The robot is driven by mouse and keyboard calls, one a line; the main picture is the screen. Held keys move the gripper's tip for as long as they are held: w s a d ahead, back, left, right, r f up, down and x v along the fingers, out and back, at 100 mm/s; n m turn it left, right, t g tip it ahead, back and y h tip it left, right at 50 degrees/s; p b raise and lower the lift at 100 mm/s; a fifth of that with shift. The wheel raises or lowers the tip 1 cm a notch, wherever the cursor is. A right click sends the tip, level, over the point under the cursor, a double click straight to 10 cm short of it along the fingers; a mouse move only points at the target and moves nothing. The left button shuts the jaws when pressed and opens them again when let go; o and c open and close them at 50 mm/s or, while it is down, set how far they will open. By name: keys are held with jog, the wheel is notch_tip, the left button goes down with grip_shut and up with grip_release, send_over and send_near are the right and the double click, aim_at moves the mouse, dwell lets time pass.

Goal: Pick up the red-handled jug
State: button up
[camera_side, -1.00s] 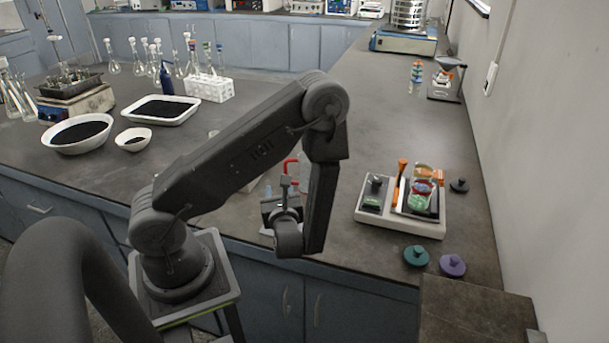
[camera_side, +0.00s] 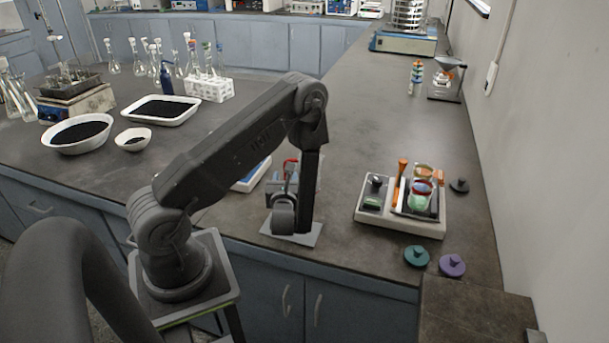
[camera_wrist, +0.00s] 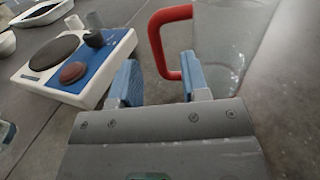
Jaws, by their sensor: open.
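The jug is clear glass with a red handle. In the wrist view its red handle (camera_wrist: 155,42) curves out to the left of the glass body (camera_wrist: 228,45), which is cut off by the top edge. My gripper (camera_wrist: 160,80) is open, with its two blue-padded fingers apart. The lower end of the handle shows in the gap between the fingertips, and whether they touch it I cannot tell. In the side view my gripper (camera_side: 281,186) is just in front of the red handle (camera_side: 290,162). My arm hides most of the jug there.
A white and blue hotplate (camera_wrist: 75,58) with dark knobs stands left of the jug. A pale plate (camera_side: 292,235) lies at the bench's front edge, under my wrist. A white tray (camera_side: 400,222) with small items stands to the right, near teal (camera_side: 416,256) and purple (camera_side: 452,265) lids.

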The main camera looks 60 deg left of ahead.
jog(key=x, duration=0.4)
jog(key=shift+a, duration=0.25)
grip_shut()
